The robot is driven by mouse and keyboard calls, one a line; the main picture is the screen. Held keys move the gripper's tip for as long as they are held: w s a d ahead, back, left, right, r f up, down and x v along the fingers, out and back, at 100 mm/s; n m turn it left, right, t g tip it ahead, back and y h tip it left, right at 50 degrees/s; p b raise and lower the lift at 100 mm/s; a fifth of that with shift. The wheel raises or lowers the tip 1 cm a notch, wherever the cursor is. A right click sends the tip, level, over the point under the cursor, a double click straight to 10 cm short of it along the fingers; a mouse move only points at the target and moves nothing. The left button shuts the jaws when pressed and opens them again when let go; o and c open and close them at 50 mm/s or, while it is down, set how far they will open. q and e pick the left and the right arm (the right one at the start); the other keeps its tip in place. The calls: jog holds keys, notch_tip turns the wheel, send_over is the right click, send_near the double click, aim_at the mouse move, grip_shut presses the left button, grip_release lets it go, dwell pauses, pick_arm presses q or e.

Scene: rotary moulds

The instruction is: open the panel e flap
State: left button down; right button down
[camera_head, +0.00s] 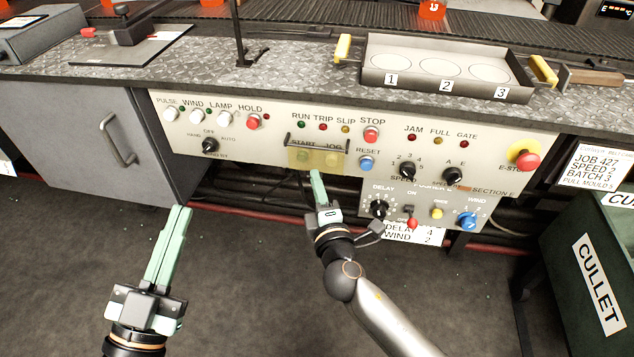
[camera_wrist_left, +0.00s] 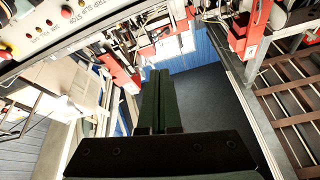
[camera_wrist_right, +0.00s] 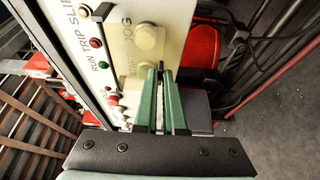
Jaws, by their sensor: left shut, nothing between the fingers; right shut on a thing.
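The panel e flap is a clear yellowish cover (camera_head: 317,157) over the START and JOG buttons on the cream control panel (camera_head: 270,133). It hangs down in front of the buttons, which show through it. My right gripper (camera_head: 316,177) is at the flap's lower edge, shut on it; the exact grip spot is hard to see. In the right wrist view the fingertips (camera_wrist_right: 162,70) meet the yellowish flap (camera_wrist_right: 146,62) beside the JOG button. My left gripper (camera_head: 181,211) is shut and empty, well left of the flap, over the floor. Its fingers also show in the left wrist view (camera_wrist_left: 155,75).
A mould tray (camera_head: 445,90) with yellow handles sits on the bench above the panel. Knobs, lamps and the red E-stop (camera_head: 528,161) line the panel. A grey cabinet (camera_head: 100,140) stands at left, a green cullet bin (camera_head: 585,265) at right. The floor in front is clear.

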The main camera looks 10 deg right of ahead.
dwell(0.7)
